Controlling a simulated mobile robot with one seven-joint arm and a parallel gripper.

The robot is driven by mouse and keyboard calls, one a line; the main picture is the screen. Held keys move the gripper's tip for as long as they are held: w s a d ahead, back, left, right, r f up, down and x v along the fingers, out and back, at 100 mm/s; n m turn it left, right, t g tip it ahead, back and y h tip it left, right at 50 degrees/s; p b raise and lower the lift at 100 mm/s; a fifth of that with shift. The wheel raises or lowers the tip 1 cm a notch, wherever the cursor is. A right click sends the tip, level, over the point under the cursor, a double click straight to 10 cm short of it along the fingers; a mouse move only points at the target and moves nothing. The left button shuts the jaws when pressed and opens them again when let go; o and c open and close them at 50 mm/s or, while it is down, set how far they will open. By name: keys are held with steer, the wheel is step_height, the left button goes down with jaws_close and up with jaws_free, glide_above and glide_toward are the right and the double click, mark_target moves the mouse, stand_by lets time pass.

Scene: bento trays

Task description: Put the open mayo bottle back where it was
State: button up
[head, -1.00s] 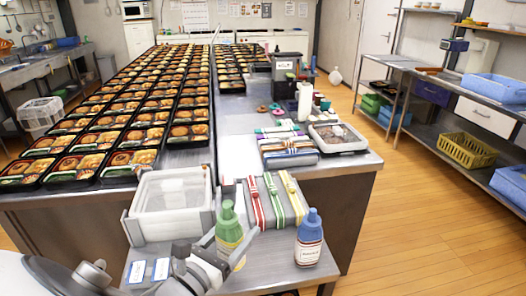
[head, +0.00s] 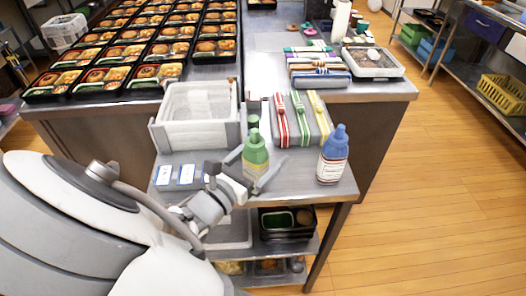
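A green-capped squeeze bottle (head: 255,156) stands upright near the front of the small steel side table (head: 300,187). A bottle with a blue cap and white label (head: 332,158) stands upright to its right. I cannot read either label well enough to tell which is mayo, or see whether either is open. My gripper (head: 262,166) reaches in from the lower left at the green bottle, fingers spread. The right finger stands apart from the bottle; the left finger is close to its left side, and contact is unclear.
A translucent bin (head: 198,112) and striped wrapped boxes (head: 301,120) fill the side table's back. Two small cards (head: 187,174) lie at its left. A lower shelf holds black trays (head: 287,232). Bento trays (head: 135,52) cover the long counter behind. Floor at right is clear.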

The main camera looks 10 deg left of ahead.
steer(key=shift+r, duration=0.1)
steer(key=shift+s+a+r, duration=0.1)
steer(key=shift+s+r, duration=0.05)
steer(key=p+v, duration=0.2)
steer(key=v, duration=0.9)
steer(key=shift+s, duration=0.35)
